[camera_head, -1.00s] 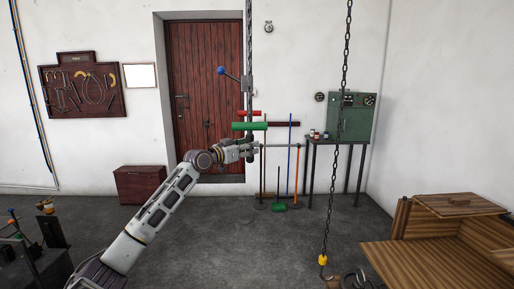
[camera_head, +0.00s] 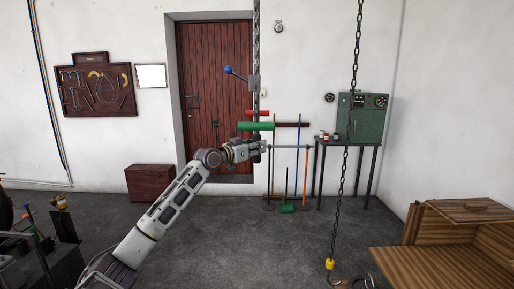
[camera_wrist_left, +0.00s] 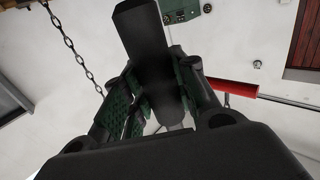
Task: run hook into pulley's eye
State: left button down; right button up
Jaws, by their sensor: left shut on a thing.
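A dark hanging chain (camera_head: 347,150) runs down from the top of the head view to a yellow block (camera_head: 329,265) with a hook under it, near the bottom edge. A grey ring-like part (camera_head: 361,282) is cut off beside it. I cannot tell whether it is the pulley's eye. My left gripper (camera_head: 260,148) is in front of the door side, at a dark upright post. In the left wrist view its green-padded fingers (camera_wrist_left: 150,103) are shut on a dark bar (camera_wrist_left: 147,40). The hook and the ring are well to the right of it.
A green cabinet (camera_head: 366,120) stands on a table behind. The middle floor is clear.

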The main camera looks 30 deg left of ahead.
pick_arm(q)
jog(key=shift+d, duration=0.15)
jog(key=shift+w+d+r+p, duration=0.1)
jog(key=shift+w+d+p, duration=0.1)
jog(key=shift+p, duration=0.15)
jog(key=shift+w+d, duration=0.1)
jog(key=shift+d, duration=0.15)
jog(key=w+d+p, duration=0.7)
jog(key=w+d, duration=0.2)
jog(key=d, duration=0.5)
jog(key=shift+d+p, duration=0.35)
pick_arm(e)
notch_tip(320, 180, up, 8)
jog(key=a, duration=0.2)
jog(key=shift+s+a+r, duration=0.2)
jog(key=shift+s+a, duration=0.05)
jog(key=shift+a, duration=0.1)
